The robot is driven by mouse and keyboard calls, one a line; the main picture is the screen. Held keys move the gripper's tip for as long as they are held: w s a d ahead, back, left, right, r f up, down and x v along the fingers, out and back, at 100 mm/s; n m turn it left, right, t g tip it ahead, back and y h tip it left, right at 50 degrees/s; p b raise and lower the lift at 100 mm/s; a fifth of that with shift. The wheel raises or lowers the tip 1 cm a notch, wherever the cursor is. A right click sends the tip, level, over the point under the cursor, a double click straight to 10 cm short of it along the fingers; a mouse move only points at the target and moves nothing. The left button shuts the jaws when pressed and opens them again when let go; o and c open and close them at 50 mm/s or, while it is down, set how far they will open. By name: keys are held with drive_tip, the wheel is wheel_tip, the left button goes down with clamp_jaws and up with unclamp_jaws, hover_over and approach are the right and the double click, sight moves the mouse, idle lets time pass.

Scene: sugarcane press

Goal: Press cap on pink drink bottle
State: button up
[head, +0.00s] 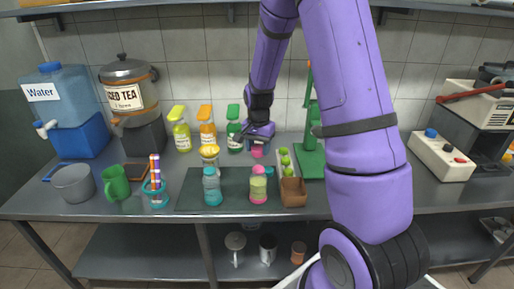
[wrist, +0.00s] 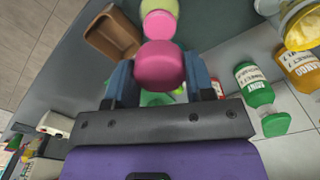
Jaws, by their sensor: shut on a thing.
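A pink cap (wrist: 158,66) is between the two blue fingers of my gripper (wrist: 160,82) in the wrist view. In the head view, my gripper (head: 258,141) is shut on the pink cap (head: 257,151) and holds it above the back part of the dark mat. The pink drink bottle (head: 258,187), pink with a pale green band, stands upright on the mat, in front of and below the gripper. It also shows in the wrist view (wrist: 159,24), beyond the cap, with a visible gap in the head view. The bottle's mouth is hard to make out.
A green press (head: 311,158) stands behind the box. Syrup bottles, including a green one (head: 234,130), line the wall.

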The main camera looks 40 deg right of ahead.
drive_tip(key=shift+f, duration=2.65)
drive_tip(key=shift+f, duration=0.15)
idle(0.4)
drive_tip(key=o, duration=1.4)
drive_tip(key=shift+r, duration=3.5)
clamp_jaws()
